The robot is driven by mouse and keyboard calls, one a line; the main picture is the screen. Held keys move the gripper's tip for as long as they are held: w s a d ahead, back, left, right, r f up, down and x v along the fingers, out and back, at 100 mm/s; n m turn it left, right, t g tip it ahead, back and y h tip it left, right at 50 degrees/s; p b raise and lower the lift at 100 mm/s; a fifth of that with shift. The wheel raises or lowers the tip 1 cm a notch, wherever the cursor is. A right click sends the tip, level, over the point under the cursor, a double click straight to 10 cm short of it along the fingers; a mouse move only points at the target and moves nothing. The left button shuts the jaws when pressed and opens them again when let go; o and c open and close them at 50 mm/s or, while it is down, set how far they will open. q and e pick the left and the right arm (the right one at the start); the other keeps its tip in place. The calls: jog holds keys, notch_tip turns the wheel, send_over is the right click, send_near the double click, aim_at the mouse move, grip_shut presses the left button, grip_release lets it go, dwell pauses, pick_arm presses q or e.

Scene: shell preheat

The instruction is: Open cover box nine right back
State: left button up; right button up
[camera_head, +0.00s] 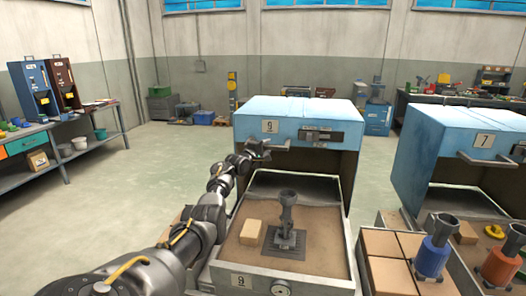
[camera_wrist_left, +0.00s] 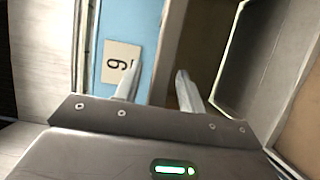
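Box nine (camera_head: 350,107) is a blue box with a label 9 on its front panel and an open, hollow front below. Its blue top is down and has seams across it. A slotted dark plate (camera_head: 309,135) sits on the front panel. My left gripper (camera_head: 258,150) is at the panel's lower left edge, just under the label. In the left wrist view its two fingers (camera_wrist_left: 157,88) are apart, with the panel's grey lower edge (camera_wrist_left: 172,45) behind and between them. The label (camera_wrist_left: 121,63) shows sideways there. I cannot tell whether the fingers touch the edge. My right gripper is out of view.
A sand-filled tray (camera_head: 233,281) with a grey stand (camera_head: 287,215) and a tan block (camera_head: 251,232) extends in front of box nine. Box seven (camera_head: 428,128) stands to the right. A bench (camera_head: 62,165) is at left.

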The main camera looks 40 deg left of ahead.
pick_arm(q)
jog(key=shift+s+d, duration=0.15)
jog(key=shift+s, duration=0.3)
jog(key=s+d, duration=0.1)
jog(key=s, duration=0.8)
jog(key=shift+s+d, duration=0.3)
jog(key=shift+s, duration=0.05)
